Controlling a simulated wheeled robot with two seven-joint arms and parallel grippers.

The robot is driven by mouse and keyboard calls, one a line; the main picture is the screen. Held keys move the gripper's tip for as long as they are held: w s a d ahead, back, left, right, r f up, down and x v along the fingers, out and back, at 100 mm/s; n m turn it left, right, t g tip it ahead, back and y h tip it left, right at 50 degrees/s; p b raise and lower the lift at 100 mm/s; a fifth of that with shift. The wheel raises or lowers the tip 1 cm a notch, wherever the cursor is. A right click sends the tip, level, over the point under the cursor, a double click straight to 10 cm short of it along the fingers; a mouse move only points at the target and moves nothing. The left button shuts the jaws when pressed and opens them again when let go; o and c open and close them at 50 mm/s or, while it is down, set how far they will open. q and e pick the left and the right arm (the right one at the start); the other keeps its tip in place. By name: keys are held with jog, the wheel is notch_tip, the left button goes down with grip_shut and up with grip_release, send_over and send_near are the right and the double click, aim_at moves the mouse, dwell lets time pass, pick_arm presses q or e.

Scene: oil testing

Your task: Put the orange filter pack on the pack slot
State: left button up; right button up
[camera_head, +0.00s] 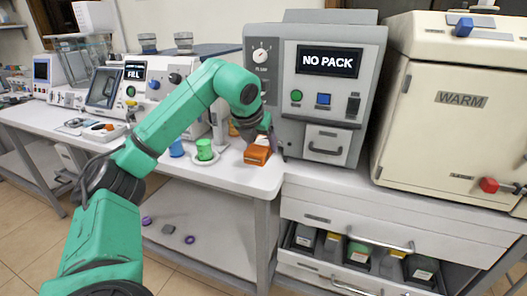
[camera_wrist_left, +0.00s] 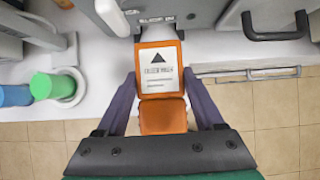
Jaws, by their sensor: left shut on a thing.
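The orange filter pack (camera_head: 257,156) has a white label with a black triangle, seen clearly in the left wrist view (camera_wrist_left: 158,68). My left gripper (camera_head: 263,141) is shut on it, with one dark finger on each side, also seen in the left wrist view (camera_wrist_left: 160,80). The pack is at the front left of the grey machine (camera_head: 283,70), whose display (camera_head: 330,61) reads "NO PACK". In the wrist view the pack's far end is close to the machine's front; I cannot tell whether they touch. The pack slot is not clearly visible. My right gripper is not in view.
A green cup (camera_head: 204,150) on a white saucer and a blue cup (camera_head: 176,148) stand left of the pack. The machine's drawer (camera_head: 325,146) has a protruding handle to the right. A cream "WARM" cabinet (camera_head: 440,120) stands farther right. The bench edge is near the pack.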

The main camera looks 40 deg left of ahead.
aim_at(257, 149)
pick_arm(q)
jog(key=shift+w+a+f+b, duration=0.2)
jog(key=shift+w+f+b, duration=0.25)
jog(key=shift+w, duration=0.25)
notch_tip(257, 149, down, 7)
jog(key=b, duration=0.7)
jog(key=shift+s+r, duration=0.15)
jog(key=shift+r, duration=0.05)
jog(key=shift+w, duration=0.2)
jog(key=shift+r, duration=0.2)
jog(key=o, duration=1.5)
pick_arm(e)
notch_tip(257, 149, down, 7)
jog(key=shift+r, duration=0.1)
pick_arm(q)
jog(key=p+v, duration=0.2)
jog(key=v, duration=1)
jog(key=shift+a, duration=0.1)
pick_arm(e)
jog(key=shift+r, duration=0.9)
